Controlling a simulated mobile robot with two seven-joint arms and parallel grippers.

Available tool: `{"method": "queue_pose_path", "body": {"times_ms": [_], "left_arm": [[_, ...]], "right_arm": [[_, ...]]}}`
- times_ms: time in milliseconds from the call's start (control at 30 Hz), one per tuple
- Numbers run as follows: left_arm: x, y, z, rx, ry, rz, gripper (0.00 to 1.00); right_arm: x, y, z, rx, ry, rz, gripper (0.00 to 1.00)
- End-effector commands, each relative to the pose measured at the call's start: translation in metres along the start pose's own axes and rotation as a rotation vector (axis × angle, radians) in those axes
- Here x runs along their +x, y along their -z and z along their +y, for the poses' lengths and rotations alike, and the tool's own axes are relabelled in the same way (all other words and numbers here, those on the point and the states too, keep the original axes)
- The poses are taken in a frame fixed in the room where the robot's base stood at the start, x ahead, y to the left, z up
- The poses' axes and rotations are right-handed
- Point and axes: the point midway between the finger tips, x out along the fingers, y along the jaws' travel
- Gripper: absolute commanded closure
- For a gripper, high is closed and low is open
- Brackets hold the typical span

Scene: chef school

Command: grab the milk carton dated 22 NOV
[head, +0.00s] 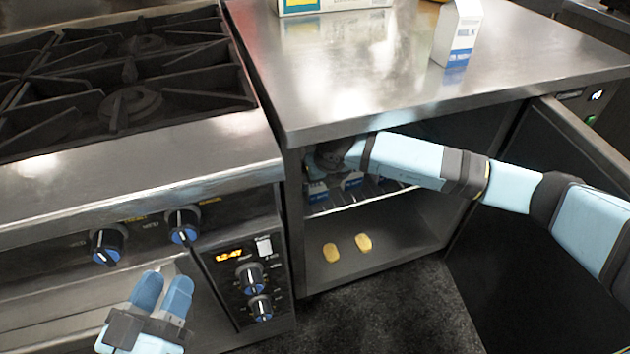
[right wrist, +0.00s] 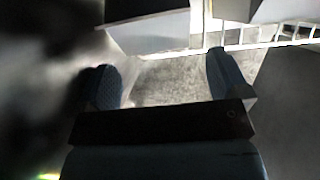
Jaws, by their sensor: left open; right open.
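A white and blue milk carton (head: 457,34) stands upright on the steel counter. More white and blue cartons (head: 317,190) are partly visible on the wire shelf inside the open cabinet; no date is readable on any of them. My right arm reaches into the cabinet, and its gripper is mostly hidden in the head view. In the right wrist view my right gripper (right wrist: 161,78) is open with nothing between its fingers. A pale, box-like thing (right wrist: 150,34), probably a carton, is just beyond the fingertips. My left gripper (head: 163,290) is open and empty in front of the stove.
The steel counter (head: 340,85) overhangs my right arm. The cabinet door (head: 575,135) stands open at the right. Two yellow oval items (head: 363,242) lie on the cabinet floor below the wire shelf (head: 350,205). The stove (head: 130,190) with knobs is at the left.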

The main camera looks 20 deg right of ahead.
Motion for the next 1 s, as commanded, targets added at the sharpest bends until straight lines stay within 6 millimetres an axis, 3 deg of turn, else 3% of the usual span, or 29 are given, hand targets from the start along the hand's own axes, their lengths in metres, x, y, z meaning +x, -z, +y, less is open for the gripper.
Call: {"method": "queue_pose_path", "body": {"times_ms": [167, 433, 500, 767, 867, 1000], "left_arm": [[0.000, -0.002, -0.001, 0.001, -0.003, -0.005, 0.57], [0.001, -0.020, -0.003, -0.003, -0.008, -0.060, 0.57], [0.001, -0.028, -0.006, 0.006, -0.012, -0.084, 0.57], [0.001, -0.028, -0.005, 0.004, -0.012, -0.098, 0.57], [0.001, -0.028, -0.005, 0.003, -0.012, -0.096, 0.57], [0.001, -0.027, -0.005, 0.002, -0.012, -0.094, 0.57]], "right_arm": [[0.006, -0.012, 0.001, 0.000, -0.001, 0.000, 0.06], [0.023, -0.052, 0.001, 0.000, -0.001, 0.000, 0.06], [0.032, -0.048, 0.001, -0.001, -0.001, 0.001, 0.06], [0.032, -0.050, 0.001, -0.001, -0.001, 0.001, 0.06], [0.032, -0.049, 0.000, -0.001, -0.001, 0.001, 0.25], [0.032, -0.049, 0.000, -0.001, -0.001, 0.001, 0.57]]}}
